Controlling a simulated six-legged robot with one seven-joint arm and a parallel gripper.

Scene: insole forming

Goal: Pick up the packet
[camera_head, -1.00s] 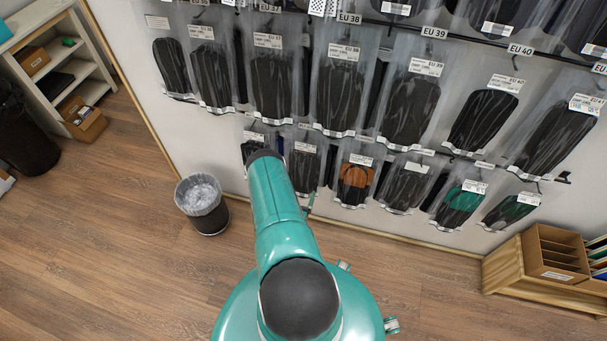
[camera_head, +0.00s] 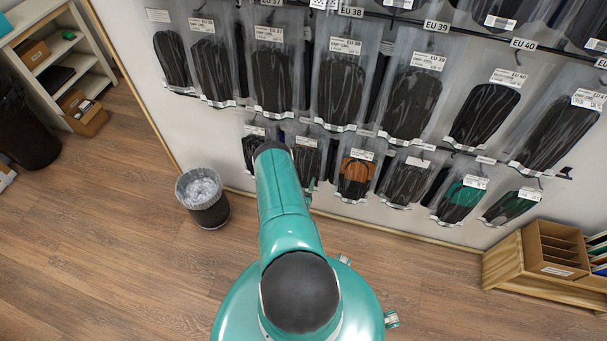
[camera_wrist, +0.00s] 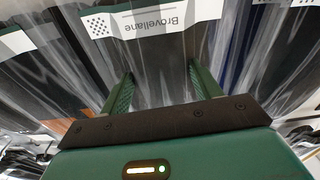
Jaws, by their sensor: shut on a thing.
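In the wrist view a clear plastic packet (camera_wrist: 155,65) with a white upside-down label reading "Brovellane" (camera_wrist: 165,18) sits between the two green fingers of my gripper (camera_wrist: 158,92). The jaws are shut on this packet, one finger at each side of it. Its dark contents show through the film. In the head view my arm hides the gripper, so I cannot tell for sure which hanging packet it holds. The arm's end is at the lower row, beside a dark packet (camera_head: 306,160).
Packets hang close on both sides, including one with an orange insole (camera_head: 357,172) and one with green (camera_head: 461,195). A lined waste bin (camera_head: 203,198) stands below left. A wooden cabinet (camera_head: 503,265) is at the right.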

